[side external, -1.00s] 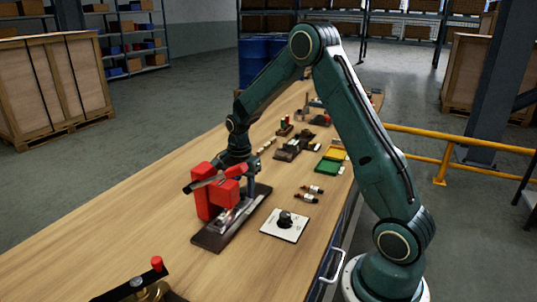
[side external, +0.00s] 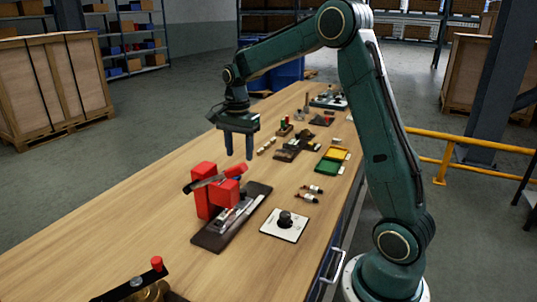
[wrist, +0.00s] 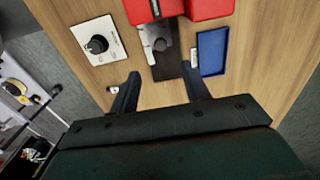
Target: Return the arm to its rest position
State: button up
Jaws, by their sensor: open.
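My gripper (side external: 238,155) is open and empty. Its fingers point down in the air above the wooden bench (side external: 120,225), behind and above a red block device (side external: 203,190) on a dark base plate (side external: 213,238). In the wrist view the two fingers (wrist: 160,90) are spread apart with nothing between them. The red parts (wrist: 208,8) and the dark base lie ahead of the fingers there, apart from them.
A white plate with a black knob (side external: 285,221) lies right of the red device. Green and yellow trays (side external: 327,167) and several small parts lie farther back. A blue tray (wrist: 212,50) shows in the wrist view. A yellow rail (side external: 445,160) stands beyond the bench. The bench's left side is clear.

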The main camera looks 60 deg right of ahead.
jog(key=shift+r, duration=0.6)
jog(key=s+a+r+n+t, duration=0.3)
jog(key=s+a+r+n, duration=0.55)
jog(key=s+a, duration=0.2)
jog(key=s+a+n+t, duration=0.1)
jog(key=s+a+n, duration=0.1)
jog(key=s+n, duration=0.2)
jog(key=s+a+f+n+t, duration=0.1)
jog(key=s+a+n, duration=0.2)
jog(key=s, duration=0.7)
jog(key=shift+s+f+n+t, duration=0.25)
jog(key=shift+s+n+t, duration=0.1)
jog(key=shift+n, duration=0.9)
